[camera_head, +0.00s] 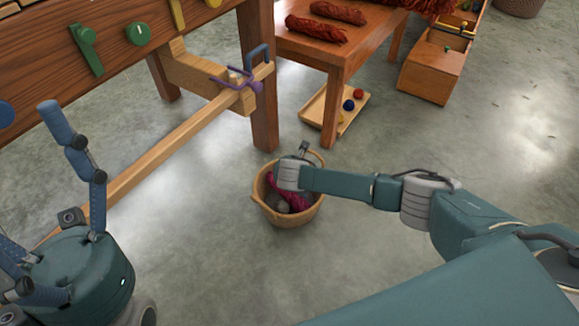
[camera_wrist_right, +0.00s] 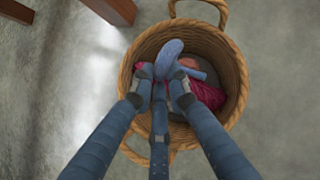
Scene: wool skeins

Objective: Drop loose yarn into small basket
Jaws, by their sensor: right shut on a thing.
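The small wicker basket (camera_head: 275,215) stands on the floor under my right gripper. It also shows in the right wrist view (camera_wrist_right: 238,70), with its two loop handles. Magenta loose yarn (camera_head: 297,201) lies within the rim, and shows to the right of the fingers in the wrist view (camera_wrist_right: 208,95). My right gripper (camera_wrist_right: 163,75) points down over the basket opening, its fingers drawn together on the yarn; the grip itself is mostly hidden. A greyish ball (camera_head: 283,206) shows inside the basket. My left gripper (camera_head: 50,195) is at the left, fingers spread and empty, away from the basket.
A wooden bench with a long beam (camera_head: 160,155) stands at the left, a purple thing (camera_head: 240,80) on it. A table (camera_head: 330,48) with red skeins is behind the basket. A tray with small balls (camera_head: 325,112) lies beneath it.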

